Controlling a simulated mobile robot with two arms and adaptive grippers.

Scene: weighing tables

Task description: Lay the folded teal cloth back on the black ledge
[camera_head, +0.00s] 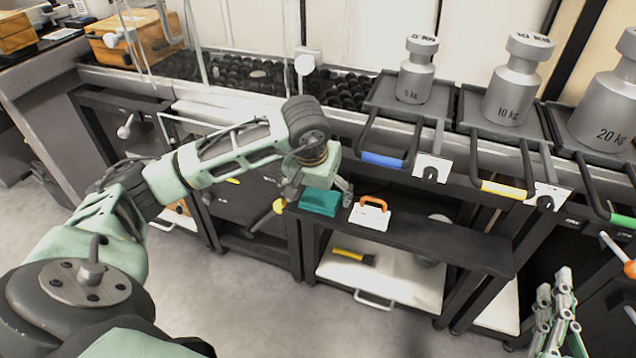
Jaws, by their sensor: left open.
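The folded teal cloth (319,203) lies at the left end of the black ledge (455,245), near its front edge. My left gripper (318,190) is directly above the cloth, its fingers spread to either side. The gripper's body hides the back of the cloth, and I cannot tell whether the fingers touch it. My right gripper (557,312) is at the lower right, away from the ledge and the cloth. Its fingers point upward, and I cannot tell whether they are apart.
A white block with an orange handle (371,214) sits on the ledge just right of the cloth. Grey weights marked 5 kg (414,75), 10 kg (511,85) and 20 kg (606,110) stand on trays above. The ledge's right part is clear. A yellow-handled tool (352,256) lies below.

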